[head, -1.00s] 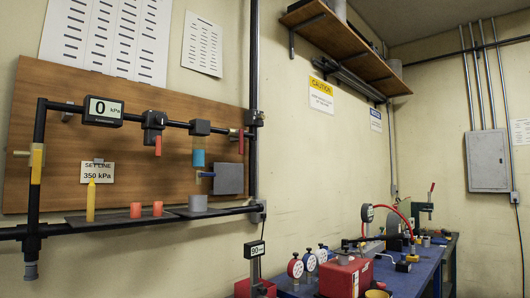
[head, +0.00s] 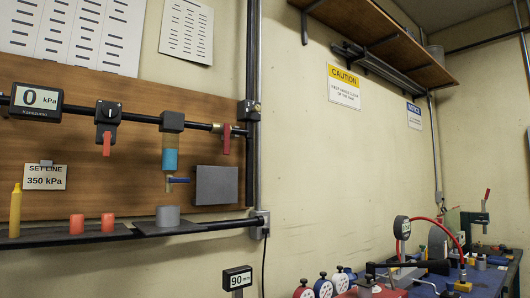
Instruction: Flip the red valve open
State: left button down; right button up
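A black pipe runs along the wooden wall board. Near its right end is a valve with a red lever (head: 226,140), which hangs down across the pipe. Further left, a black fitting with a dial (head: 108,112) has a red handle (head: 106,145) hanging straight down below it. I cannot tell from the picture alone which of the two red handles is the task's valve. A digital gauge (head: 36,101) on the left of the pipe reads 0 kPa. Neither gripper is in view.
A clear cylinder with blue contents (head: 170,160) and a small blue-handled tap (head: 179,180) hang beside a grey plate (head: 216,185). A cluttered bench stands at lower right.

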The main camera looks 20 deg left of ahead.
aim_at(225, 128)
jog(key=i+l+z, duration=0.1)
jog(key=i+l, duration=0.15)
jog(key=i, duration=0.15)
jog(key=i+l+z, duration=0.1)
jog(key=i, duration=0.35)
jog(key=i+l+z, duration=0.1)
jog(key=i+l, duration=0.2)
jog(key=i, duration=0.1)
